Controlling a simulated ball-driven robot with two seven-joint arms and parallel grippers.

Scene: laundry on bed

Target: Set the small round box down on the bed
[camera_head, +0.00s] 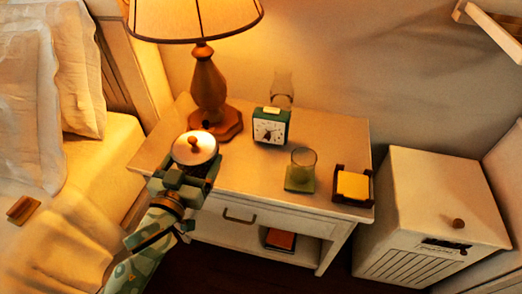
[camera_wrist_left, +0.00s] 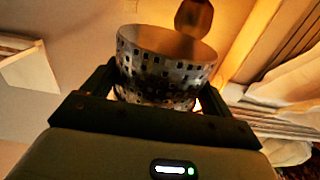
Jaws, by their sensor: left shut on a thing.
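The small round box (camera_head: 194,148) has a pale lid with a brown knob. In the left wrist view the box (camera_wrist_left: 165,65) shows a dark and silver mosaic side. My left gripper (camera_head: 186,176) is shut on it and holds it in front of the nightstand's left front part. In the left wrist view the fingers of my left gripper (camera_wrist_left: 157,85) are on both sides of the box. The bed (camera_head: 95,160) is at the left in the head view, with pale bedding and pillows. My right gripper is not in view.
A lamp (camera_head: 207,85), green clock (camera_head: 270,127), glass (camera_head: 303,160) and yellow note holder (camera_head: 353,186) stand on the nightstand (camera_head: 245,170). A small brown block (camera_head: 23,210) lies on the bed. A white hamper-like cabinet (camera_head: 435,210) stands at the right.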

